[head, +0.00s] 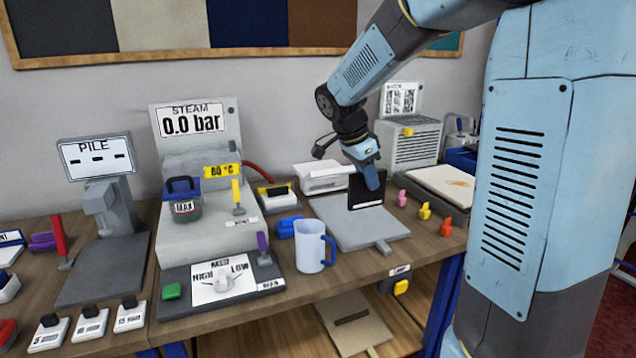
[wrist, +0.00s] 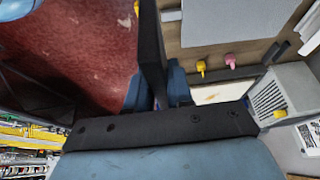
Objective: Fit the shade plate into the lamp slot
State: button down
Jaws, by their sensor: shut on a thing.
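My gripper (head: 371,176) is shut on a thin black plate, which I take to be the shade plate (head: 366,194). It hangs upright below the fingers, over the back right part of a grey board (head: 358,229). I cannot tell whether its lower edge touches the board. In the wrist view the plate (wrist: 151,45) shows nearly edge-on, rising from between the fingers. A dark box with a small, hard-to-read label, perhaps the lamp (head: 394,279), hangs at the bench's front edge with a yellow part below. No slot in it is clear to me.
A blue-white mug (head: 314,246) stands left of the board. Pink, yellow and orange pieces (head: 424,211) stand to its right. A grey vented box (head: 408,146) and a white tray (head: 322,177) are behind. A pale slotted board (head: 354,322) lies on the lower shelf.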

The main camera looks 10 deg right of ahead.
aim_at(321, 188)
jog(key=i, duration=1.05)
